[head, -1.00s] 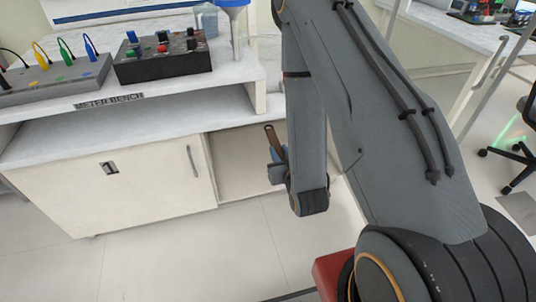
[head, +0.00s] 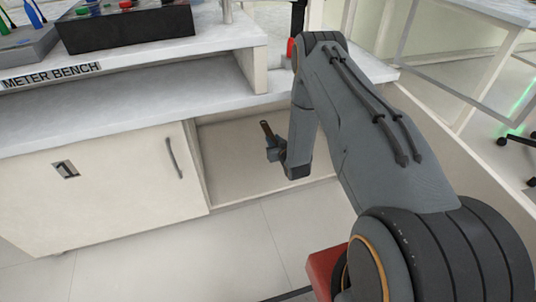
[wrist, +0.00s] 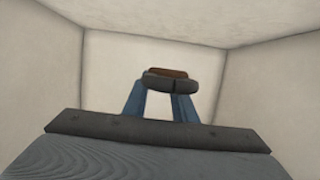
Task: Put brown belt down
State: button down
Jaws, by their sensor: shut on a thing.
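The brown belt (head: 266,128) shows in the head view as a short brown strip standing up from my gripper (head: 274,147). My gripper is shut on it, at the opening of the lower cabinet compartment. In the wrist view, the fingertips of my gripper (wrist: 158,86) meet in the middle, with the brown belt (wrist: 168,73) showing just beyond them. Pale walls surround the gripper in that view. Most of the belt is hidden or too small to make out.
The open compartment (head: 235,170) has a bare floor and pale walls. A cabinet door (head: 100,190) with a handle is to its left. The bench shelf (head: 130,112) labelled METER BENCH runs above. A red block (head: 325,268) is at the lower right.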

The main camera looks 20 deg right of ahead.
aim_at(275, 140)
jog(key=w+f, duration=0.1)
jog(key=w+d+f, duration=0.1)
jog(key=shift+w+d+f+b, duration=0.15)
jog(key=shift+d+f+b, duration=0.05)
jog(key=shift+f+b, duration=0.2)
jog(key=shift+w+d+f+b, duration=0.1)
jog(key=shift+w+f+b, duration=0.2)
jog(key=shift+f, duration=0.1)
notch_tip(275, 140, down, 10)
jog(key=b, duration=0.7)
jog(key=shift+r, duration=0.2)
jog(key=shift+s+r, duration=0.1)
jog(key=c, duration=1.5)
grip_release()
jog(key=shift+f, duration=0.2)
jog(key=shift+o, duration=0.2)
jog(key=shift+r, duration=0.1)
